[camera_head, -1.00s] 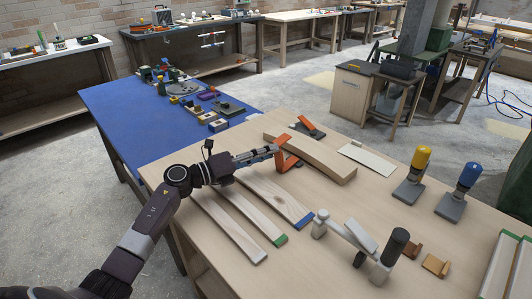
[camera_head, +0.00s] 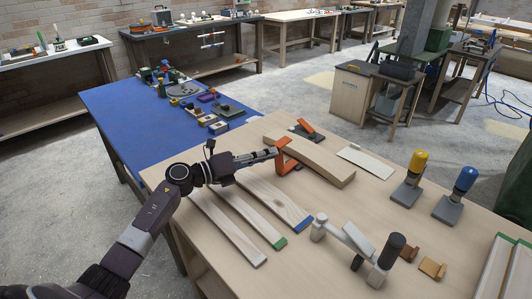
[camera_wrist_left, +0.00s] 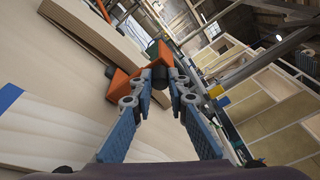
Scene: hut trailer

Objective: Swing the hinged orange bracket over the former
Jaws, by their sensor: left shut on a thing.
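My left gripper (camera_head: 275,152) reaches in from the left and is shut on the bracket's upper part. In the left wrist view the fingertips (camera_wrist_left: 161,72) meet at a dark part of the orange bracket (camera_wrist_left: 122,83), with the former (camera_wrist_left: 98,33) beside it at upper left. The fingers hide part of the bracket. My right gripper is not in view.
Another orange piece on a dark base (camera_head: 307,131) lies behind the former. Boards with green and blue ends (camera_head: 262,200) lie in front. A pale clamp-like fixture (camera_head: 355,238) and yellow-topped (camera_head: 412,180) and blue-topped (camera_head: 458,190) stands are to the right.

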